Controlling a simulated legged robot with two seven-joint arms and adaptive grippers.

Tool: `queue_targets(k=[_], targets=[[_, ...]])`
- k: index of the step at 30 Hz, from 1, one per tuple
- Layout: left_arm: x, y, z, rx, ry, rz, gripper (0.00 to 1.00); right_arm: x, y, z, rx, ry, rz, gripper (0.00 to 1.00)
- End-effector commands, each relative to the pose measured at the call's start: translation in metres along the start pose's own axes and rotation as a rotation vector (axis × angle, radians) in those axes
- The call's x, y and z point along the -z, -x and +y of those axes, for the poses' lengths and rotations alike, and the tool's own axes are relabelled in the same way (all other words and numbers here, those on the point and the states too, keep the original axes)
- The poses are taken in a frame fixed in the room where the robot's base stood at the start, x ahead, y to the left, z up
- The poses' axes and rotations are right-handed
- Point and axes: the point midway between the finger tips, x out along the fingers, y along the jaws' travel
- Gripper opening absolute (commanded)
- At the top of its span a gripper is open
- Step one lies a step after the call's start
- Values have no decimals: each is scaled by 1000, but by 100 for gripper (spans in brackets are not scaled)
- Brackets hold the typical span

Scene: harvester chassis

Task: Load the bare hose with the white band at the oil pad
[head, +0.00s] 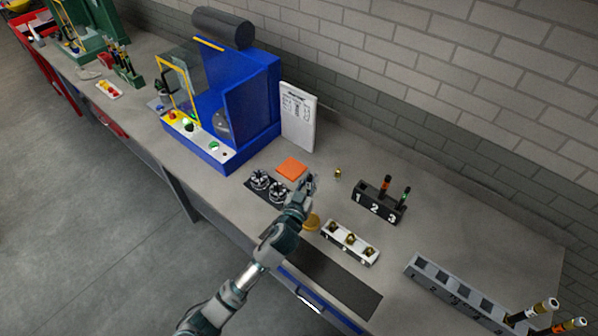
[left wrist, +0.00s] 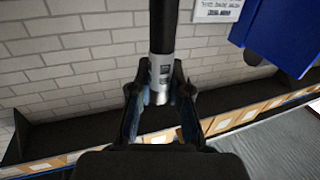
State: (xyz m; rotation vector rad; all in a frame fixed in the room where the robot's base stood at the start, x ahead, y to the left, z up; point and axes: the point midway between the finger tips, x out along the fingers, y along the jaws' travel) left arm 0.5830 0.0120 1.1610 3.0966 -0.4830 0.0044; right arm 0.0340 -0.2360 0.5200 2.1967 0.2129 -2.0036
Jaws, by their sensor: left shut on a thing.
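My left gripper (head: 306,184) is over the bench beside a flat orange square pad (head: 291,168), to the pad's right. In the left wrist view the gripper (left wrist: 160,105) is shut on a black hose (left wrist: 163,20) with a whitish band (left wrist: 161,68). In the head view the held hose is too small to make out. I cannot tell whether it touches the orange pad. My right gripper is not in view.
A blue machine (head: 262,92) stands behind left, a white card (head: 298,116) beside it. Round black fixtures (head: 270,185) lie left of the gripper. To the right are a numbered black block (head: 378,203), a white holder (head: 350,242) with brass fittings and a grey rack (head: 455,290).

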Motion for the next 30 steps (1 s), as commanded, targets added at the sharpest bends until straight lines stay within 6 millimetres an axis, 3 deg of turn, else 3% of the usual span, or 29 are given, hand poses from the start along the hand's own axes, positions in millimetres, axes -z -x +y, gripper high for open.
queue_targets(k=[5, 16, 23, 30], targets=[[-14, 0, 8, -8, -5, 1, 0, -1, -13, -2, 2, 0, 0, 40], [-53, 3, 0, -7, 1, 2, 0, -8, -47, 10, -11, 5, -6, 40], [-60, 3, -2, -6, 3, 3, 0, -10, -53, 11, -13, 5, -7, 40], [-59, 2, 2, -6, 0, 2, 0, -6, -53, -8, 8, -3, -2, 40]])
